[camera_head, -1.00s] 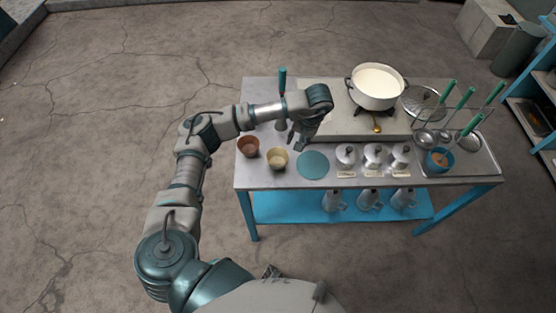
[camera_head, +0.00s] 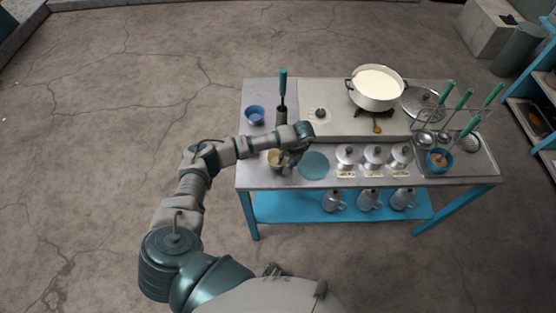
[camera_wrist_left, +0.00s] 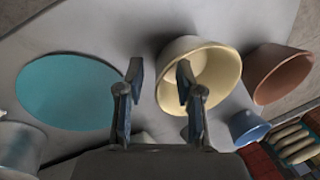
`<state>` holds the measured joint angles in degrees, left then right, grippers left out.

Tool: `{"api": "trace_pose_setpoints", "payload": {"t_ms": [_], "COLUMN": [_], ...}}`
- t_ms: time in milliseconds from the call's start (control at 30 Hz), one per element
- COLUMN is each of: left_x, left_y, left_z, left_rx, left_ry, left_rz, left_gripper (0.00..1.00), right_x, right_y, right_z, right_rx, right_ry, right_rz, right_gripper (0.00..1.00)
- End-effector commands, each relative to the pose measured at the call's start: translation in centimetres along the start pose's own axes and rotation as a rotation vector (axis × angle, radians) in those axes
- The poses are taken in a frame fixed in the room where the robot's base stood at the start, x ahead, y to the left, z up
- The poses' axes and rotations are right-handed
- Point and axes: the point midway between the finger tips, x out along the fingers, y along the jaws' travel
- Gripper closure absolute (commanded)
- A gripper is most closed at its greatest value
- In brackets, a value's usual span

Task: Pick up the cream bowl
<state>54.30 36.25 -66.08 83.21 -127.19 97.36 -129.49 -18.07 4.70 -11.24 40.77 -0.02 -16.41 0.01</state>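The cream bowl (camera_head: 274,158) stands on the metal table, partly covered by my left arm and gripper. In the left wrist view the cream bowl (camera_wrist_left: 227,68) shows its opening, right of centre. My left gripper (camera_head: 289,167) is at the bowl's right side. In the left wrist view the gripper (camera_wrist_left: 157,70) is open, its two fingers apart with nothing gripped. The right-hand finger overlaps the bowl's opening, and the bowl's left rim appears between the fingers. Whether a finger touches the bowl I cannot tell. My right gripper is not in view.
A teal disc (camera_head: 314,166) lies right of the gripper. A brown bowl (camera_wrist_left: 285,75) is beside the cream one, hidden by my arm in the head view. A blue bowl (camera_head: 256,115) stands behind. Lidded metal pots (camera_head: 347,155) and a milk pot (camera_head: 377,92) are further right.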

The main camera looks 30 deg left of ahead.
Motion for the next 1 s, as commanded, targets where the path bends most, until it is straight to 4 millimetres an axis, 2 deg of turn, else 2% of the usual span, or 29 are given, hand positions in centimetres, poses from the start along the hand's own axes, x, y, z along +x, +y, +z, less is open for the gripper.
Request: {"api": "trace_pose_setpoints", "payload": {"t_ms": [100, 300, 333, 467, 867, 1000], "left_x": [0.94, 1.02, 1.01, 1.00, 0.94, 0.34], "left_y": [0.00, 0.00, 0.00, 0.01, 0.00, -0.16], "left_z": [0.04, 0.00, 0.00, 0.00, 0.00, -0.07], "left_rx": [0.001, 0.001, 0.001, 0.001, 0.001, 0.000], "left_ry": [0.000, 0.001, 0.001, 0.001, 0.001, 0.003], "left_rz": [0.000, 0.000, 0.000, 0.000, 0.000, 0.001], "left_gripper": [0.64, 0.64, 0.67, 0.99, 1.00, 1.00], "right_x": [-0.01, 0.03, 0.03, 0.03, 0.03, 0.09], "right_y": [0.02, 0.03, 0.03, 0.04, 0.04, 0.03], "right_z": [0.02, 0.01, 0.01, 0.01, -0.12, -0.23], "right_rx": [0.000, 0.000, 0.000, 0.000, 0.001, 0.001], "right_ry": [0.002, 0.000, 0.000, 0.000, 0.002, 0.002], "right_rz": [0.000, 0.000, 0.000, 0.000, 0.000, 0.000], "right_gripper": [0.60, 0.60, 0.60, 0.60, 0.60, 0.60]}}
